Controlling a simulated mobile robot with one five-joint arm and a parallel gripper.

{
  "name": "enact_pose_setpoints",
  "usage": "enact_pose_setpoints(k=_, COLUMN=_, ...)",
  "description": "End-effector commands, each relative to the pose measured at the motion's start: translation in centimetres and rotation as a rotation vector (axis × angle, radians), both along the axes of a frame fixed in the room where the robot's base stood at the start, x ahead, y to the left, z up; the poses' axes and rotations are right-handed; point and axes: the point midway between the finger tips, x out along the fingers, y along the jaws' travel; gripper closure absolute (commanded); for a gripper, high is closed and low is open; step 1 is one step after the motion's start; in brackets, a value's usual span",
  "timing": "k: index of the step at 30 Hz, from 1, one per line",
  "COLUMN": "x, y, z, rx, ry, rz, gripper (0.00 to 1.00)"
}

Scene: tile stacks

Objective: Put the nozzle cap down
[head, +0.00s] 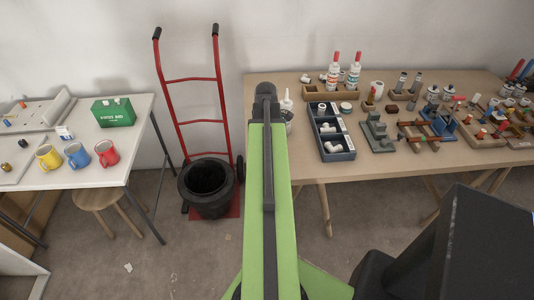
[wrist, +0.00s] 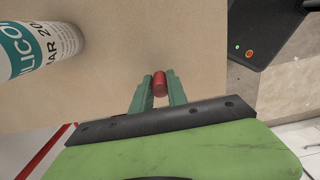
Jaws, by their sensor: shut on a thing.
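The nozzle cap (wrist: 160,85) is a small red cylinder between the green fingertips in the wrist view. My gripper (wrist: 160,78) is shut on it, over bare tabletop near the table edge. I cannot tell whether the cap touches the wood. The gripper and cap are hidden by my arm there.
The wooden table (head: 308,171) holds a dark blue divided tray (head: 343,155), a grey metal fixture (head: 376,135) and two red-capped bottles (head: 333,75) in a wooden rack. A red hand truck (head: 183,110) stands left of the table. Bare wood surrounds the gripper.

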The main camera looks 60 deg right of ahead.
Motion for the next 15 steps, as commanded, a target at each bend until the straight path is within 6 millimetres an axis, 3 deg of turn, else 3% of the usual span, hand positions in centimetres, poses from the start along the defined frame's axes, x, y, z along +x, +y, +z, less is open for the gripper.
enact_pose_setpoints(k=1, x=0.0, y=0.0, z=-1.9, rx=0.0, ry=0.0, rz=0.0, gripper=1.0)
enact_pose_setpoints(k=3, x=0.0, y=0.0, z=-2.9, rx=0.0, ry=0.0, rz=0.0, gripper=1.0)
enact_pose_setpoints(k=15, x=-0.1, y=0.0, z=-3.1, rx=0.0, ry=0.0, rz=-0.001, gripper=1.0)
